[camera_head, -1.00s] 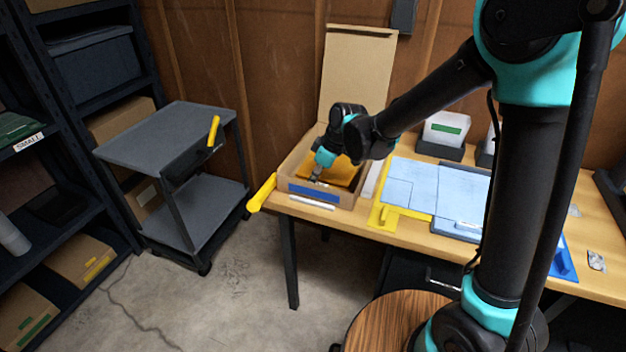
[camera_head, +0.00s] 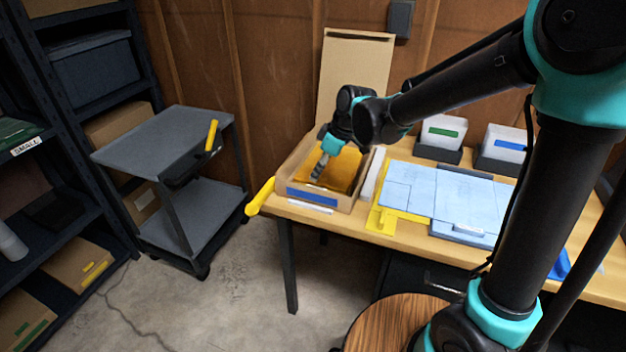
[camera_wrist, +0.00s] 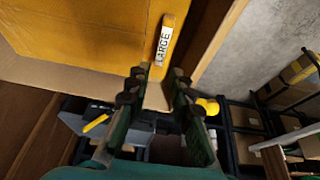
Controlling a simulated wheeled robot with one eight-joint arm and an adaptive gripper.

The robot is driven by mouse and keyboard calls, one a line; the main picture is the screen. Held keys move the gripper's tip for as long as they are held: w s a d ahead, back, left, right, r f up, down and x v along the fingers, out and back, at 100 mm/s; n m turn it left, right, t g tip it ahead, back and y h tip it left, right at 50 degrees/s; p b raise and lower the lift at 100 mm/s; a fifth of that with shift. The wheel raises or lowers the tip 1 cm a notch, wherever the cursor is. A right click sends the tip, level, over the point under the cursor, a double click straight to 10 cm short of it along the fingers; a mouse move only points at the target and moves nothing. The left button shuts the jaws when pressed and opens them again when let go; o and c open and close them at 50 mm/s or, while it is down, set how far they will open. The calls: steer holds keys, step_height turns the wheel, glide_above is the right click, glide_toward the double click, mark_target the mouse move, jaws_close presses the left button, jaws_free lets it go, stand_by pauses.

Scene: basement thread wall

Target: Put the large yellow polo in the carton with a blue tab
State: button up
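The large yellow polo (camera_head: 345,172) lies folded and flat inside the carton with a blue tab (camera_head: 342,204). The carton stands open at the table's left end, its lid upright behind and the blue tab (camera_head: 311,195) on its front wall. In the wrist view the polo (camera_wrist: 85,38) fills the upper left, with a white LARGE label (camera_wrist: 164,44) at its edge. My gripper (camera_head: 317,176) is over the carton's front left part. Contact with the polo cannot be told.
Folded light blue garments (camera_head: 409,185) lie right of the carton on a yellow board (camera_head: 381,218). White bins (camera_head: 442,132) with coloured labels stand at the back. A grey cart (camera_head: 165,140) and dark shelving (camera_head: 60,200) are to the left, with free floor between cart and table.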

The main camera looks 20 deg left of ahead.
steer(key=v, duration=0.6)
steer(key=shift+c, duration=0.6)
stand_by(0.4)
